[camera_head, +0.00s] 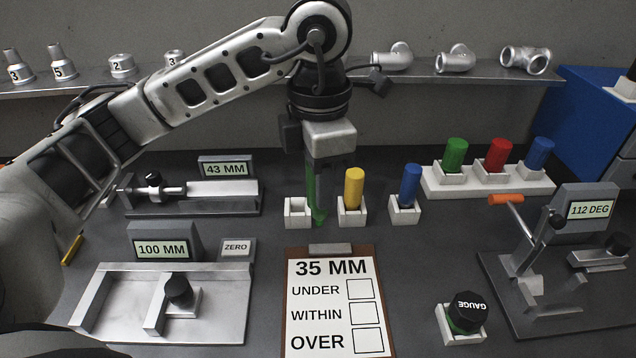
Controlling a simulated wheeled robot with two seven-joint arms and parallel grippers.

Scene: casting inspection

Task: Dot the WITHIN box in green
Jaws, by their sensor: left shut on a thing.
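My left gripper (329,166) points down above the back of the table and is shut on a green marker (311,190), partly hidden by the fingers. The marker is close to an empty white holder (298,213); I cannot tell whether they touch. The clipboard (280,310) lies at the front middle with a sheet reading 35 MM, UNDER, WITHIN and OVER. The WITHIN box (367,314) is the middle of three boxes and is blank. My right gripper is not in view.
A yellow marker (354,187) and a blue marker (410,184) stand in holders right of my gripper. A rack (487,184) holds green, red and blue cylinders.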

